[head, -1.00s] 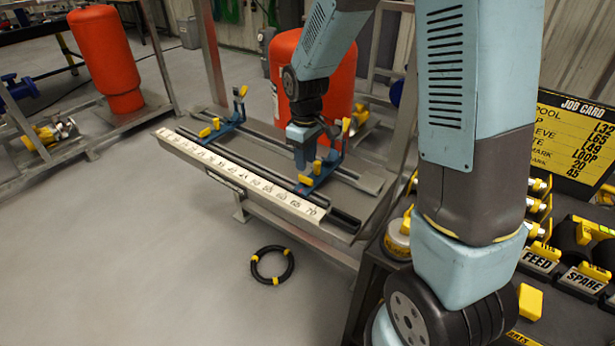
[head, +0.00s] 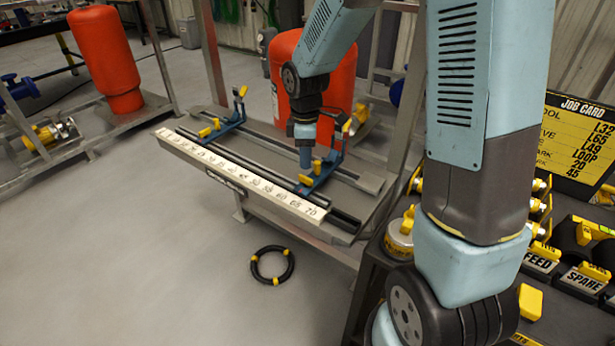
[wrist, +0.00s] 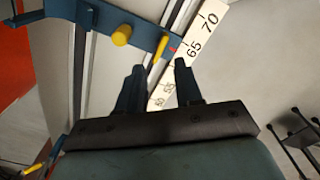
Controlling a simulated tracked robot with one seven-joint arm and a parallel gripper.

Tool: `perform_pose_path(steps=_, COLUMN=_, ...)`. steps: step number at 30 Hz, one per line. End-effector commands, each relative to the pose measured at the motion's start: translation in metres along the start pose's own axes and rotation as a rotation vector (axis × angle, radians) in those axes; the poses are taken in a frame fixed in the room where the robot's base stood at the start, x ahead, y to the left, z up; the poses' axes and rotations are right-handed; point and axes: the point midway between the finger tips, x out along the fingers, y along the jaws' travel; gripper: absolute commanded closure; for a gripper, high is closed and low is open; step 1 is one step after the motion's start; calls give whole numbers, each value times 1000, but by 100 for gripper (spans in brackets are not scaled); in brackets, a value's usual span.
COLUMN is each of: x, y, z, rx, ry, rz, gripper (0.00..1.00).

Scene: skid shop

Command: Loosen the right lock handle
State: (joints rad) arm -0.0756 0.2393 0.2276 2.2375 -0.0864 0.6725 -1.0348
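The right blue carriage (head: 328,172) sits on the rails near the high-number end of the scale. It bears a yellow lever (head: 305,180), which seems to be the right lock handle, and a round yellow knob (head: 317,166). In the wrist view the lever (wrist: 159,48) lies beside the scale, with the knob (wrist: 121,35) to its left on the carriage (wrist: 88,14). My gripper (head: 305,166) is above the carriage, pointing down. In the wrist view my gripper (wrist: 158,75) has its two fingers apart with nothing between them; the lever shows just beyond them.
A white number scale (head: 240,174) runs along the bench front. The left blue carriage (head: 228,124) with yellow handles stands farther along the rails. A red cylinder (head: 340,85) stands behind the bench. A black ring with yellow bands (head: 257,273) lies on the clear floor.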

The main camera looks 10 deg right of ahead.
Motion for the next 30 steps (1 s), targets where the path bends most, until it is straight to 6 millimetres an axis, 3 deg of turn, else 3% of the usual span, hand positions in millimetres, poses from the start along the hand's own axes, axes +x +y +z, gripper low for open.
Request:
perform_pose_path(steps=5, x=-1, y=0, z=0, rx=-94, ry=0, rz=0, gripper=65)
perform_pose_path(steps=18, x=-7, y=0, z=0, rx=-544, ry=0, rz=0, gripper=65)
perform_pose_path(steps=30, x=-8, y=0, z=0, rx=-604, ry=0, rz=0, gripper=65)
